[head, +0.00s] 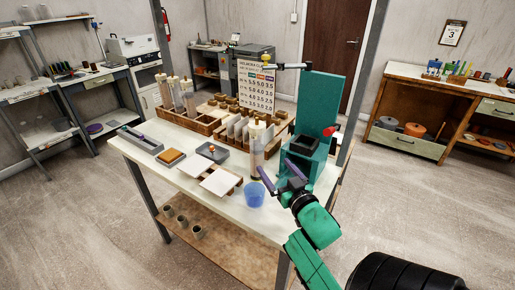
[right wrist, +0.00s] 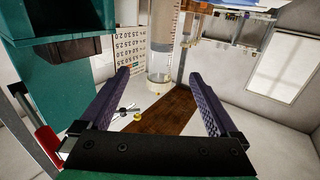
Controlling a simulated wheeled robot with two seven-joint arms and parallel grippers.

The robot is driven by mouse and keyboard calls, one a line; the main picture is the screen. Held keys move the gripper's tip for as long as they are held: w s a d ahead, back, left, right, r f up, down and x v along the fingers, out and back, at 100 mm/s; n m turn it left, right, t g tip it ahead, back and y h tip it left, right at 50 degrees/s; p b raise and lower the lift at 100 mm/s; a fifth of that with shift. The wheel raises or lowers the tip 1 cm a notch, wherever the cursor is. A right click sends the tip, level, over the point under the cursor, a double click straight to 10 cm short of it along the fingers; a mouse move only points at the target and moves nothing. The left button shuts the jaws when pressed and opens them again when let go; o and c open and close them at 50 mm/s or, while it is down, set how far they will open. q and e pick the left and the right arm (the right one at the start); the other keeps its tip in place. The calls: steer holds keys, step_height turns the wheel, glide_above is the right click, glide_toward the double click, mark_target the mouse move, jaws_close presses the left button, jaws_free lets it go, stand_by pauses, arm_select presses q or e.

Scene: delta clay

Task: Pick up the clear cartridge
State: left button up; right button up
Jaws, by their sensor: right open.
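A clear cartridge (head: 257,150) with a tan cap stands upright on the white table, left of the green press (head: 307,150). Its clear barrel also shows in the right wrist view (right wrist: 163,48), beyond the fingertips and roughly between them. My right gripper (head: 279,176), with purple fingers, is open and empty in front of the cartridge. In the right wrist view its fingers (right wrist: 160,80) are spread wide, with nothing between them. The cartridge's upper end is cut off there. My left gripper is not in view.
White tiles (head: 220,182) lie left of the cartridge. A wooden rack (head: 192,120) holds several more clear cylinders. The press stands close on the right.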

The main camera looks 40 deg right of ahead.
mark_target(260, 147)
steer(key=x, duration=0.2)
steer(key=r+p+x, duration=0.1)
steer(key=x, duration=0.1)
steer(key=p+x, duration=0.1)
steer(key=x, duration=0.1)
steer(key=shift+w+a+r, duration=0.2)
steer(key=shift+w+a, duration=0.05)
steer(key=shift+w, duration=0.1)
steer(key=p+x, duration=0.2)
steer(key=x, duration=0.4)
steer(key=shift+w+d+f, duration=0.15)
steer(key=shift+d+f, duration=0.05)
steer(key=shift+d, duration=0.05)
steer(key=shift+w, duration=0.1)
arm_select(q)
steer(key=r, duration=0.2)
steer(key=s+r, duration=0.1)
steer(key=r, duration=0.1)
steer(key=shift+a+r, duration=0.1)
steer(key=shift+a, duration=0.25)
arm_select(e)
jaws_close()
